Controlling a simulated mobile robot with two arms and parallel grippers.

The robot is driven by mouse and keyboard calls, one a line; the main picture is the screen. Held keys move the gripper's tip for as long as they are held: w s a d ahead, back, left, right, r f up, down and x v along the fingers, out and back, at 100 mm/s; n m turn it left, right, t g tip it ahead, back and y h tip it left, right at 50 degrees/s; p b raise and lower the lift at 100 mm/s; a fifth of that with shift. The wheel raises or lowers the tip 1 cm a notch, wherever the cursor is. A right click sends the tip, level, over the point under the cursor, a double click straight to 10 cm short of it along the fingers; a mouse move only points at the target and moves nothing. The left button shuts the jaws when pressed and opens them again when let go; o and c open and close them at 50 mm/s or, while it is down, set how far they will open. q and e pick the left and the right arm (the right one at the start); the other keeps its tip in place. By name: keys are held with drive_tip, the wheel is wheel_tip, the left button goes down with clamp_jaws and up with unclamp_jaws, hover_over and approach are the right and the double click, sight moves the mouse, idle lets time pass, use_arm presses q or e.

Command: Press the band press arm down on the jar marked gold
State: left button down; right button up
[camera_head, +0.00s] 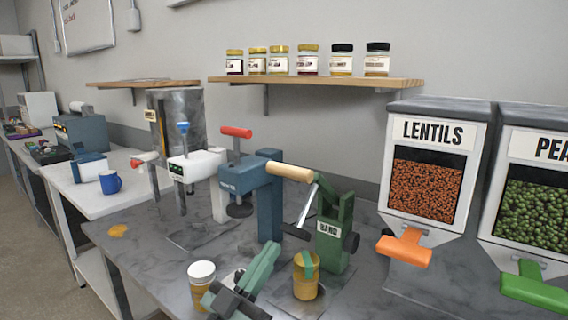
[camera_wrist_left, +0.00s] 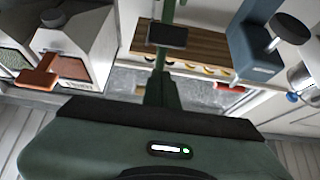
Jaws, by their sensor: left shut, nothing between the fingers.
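The green band press (camera_head: 335,240) bears a BAND label. Its arm is raised, with a pale wooden handle (camera_head: 290,172) pointing left. A gold jar (camera_head: 306,284) stands on the bench in front of it, with a green strip over its top. My left gripper (camera_head: 266,260) is shut and empty, low over the bench just left of the gold jar, below and apart from the handle. Its dark green body also fills the lower left wrist view (camera_wrist_left: 160,130). The jar is not clear in that view. My right gripper is out of view.
A blue press (camera_head: 268,200) with a red handle stands left of the band press. A white-lidded jar (camera_head: 202,287) stands at the front. A lentils dispenser (camera_head: 432,170) is on the right. A wall shelf (camera_head: 310,83) holds several jars.

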use_arm(q)
wheel_tip(320, 180, up, 4)
drive_tip(key=p, duration=0.4)
drive_tip(key=s+a+f+b, duration=0.2)
drive_tip(key=s+a, duration=0.3)
drive_tip(key=s, duration=0.2)
drive_tip(key=shift+s+a+b, duration=0.25)
drive_tip(key=shift+b, duration=0.05)
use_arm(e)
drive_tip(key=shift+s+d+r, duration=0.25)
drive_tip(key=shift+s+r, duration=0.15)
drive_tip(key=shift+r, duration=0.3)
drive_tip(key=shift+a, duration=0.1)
